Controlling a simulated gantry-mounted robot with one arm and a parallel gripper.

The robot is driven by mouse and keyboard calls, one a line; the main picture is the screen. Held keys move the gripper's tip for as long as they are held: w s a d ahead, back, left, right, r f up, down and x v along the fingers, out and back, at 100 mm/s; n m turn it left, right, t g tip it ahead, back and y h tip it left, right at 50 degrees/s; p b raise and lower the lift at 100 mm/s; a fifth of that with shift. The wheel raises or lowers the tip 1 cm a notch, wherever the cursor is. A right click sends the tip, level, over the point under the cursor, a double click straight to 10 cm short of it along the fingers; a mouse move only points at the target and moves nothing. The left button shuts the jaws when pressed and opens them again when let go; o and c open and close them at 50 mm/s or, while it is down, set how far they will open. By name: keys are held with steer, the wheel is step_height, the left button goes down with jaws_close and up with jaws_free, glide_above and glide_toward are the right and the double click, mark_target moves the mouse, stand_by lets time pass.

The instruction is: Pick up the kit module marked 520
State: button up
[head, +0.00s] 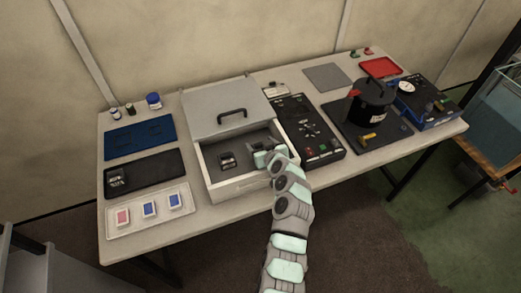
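A small dark module (227,161) lies inside on the case's dark floor. Another small dark module (116,178) sits on the black tray (152,176) at the left. The marking 520 cannot be read on either one. My gripper (259,155) reaches into the right part of the case, to the right of the module there. My gripper and wrist hide that corner of the case. The fingers are too small to tell whether they are open or hold anything.
A white tray with colored cards (117,232) and a blue mat (138,140) lie left of the case. A black panel with buttons (323,150) stands close on its right. A black cylinder (371,102) stands farther right.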

steer(key=c, duration=1.3)
steer(key=shift+c, duration=0.2)
